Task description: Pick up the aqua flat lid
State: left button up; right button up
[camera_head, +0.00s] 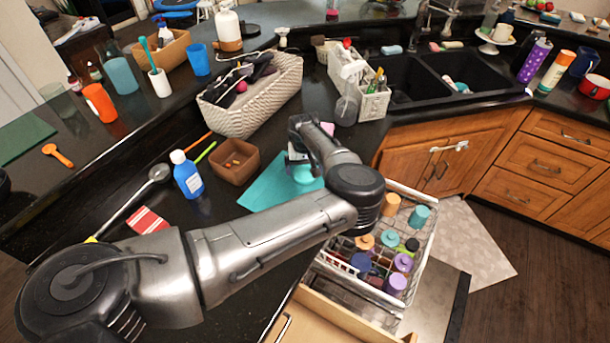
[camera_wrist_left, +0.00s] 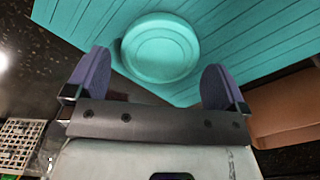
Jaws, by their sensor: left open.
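The aqua flat lid (camera_wrist_left: 160,48) is a round disc lying on a teal ribbed mat (camera_wrist_left: 250,40) in the left wrist view. In the head view the lid (camera_head: 305,174) shows in part below my left gripper, on the teal mat (camera_head: 262,190) on the dark counter. My left gripper (camera_wrist_left: 155,85) is open, its two purple-grey fingers apart on the near side of the lid, with nothing between the tips. In the head view my left gripper (camera_head: 300,150) is over the mat, largely hidden by its own wrist. My right gripper is not in view.
A brown square bowl (camera_head: 235,162) and a blue bottle (camera_head: 187,176) stand left of the mat. A white woven basket (camera_head: 254,100) is behind. A wire dish rack (camera_head: 376,250) with several coloured containers is to the right, below the counter.

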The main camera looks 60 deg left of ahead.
pick_arm(q)
jog(key=shift+f, duration=0.85)
jog(key=shift+c, duration=0.5)
jog(key=c, duration=0.7)
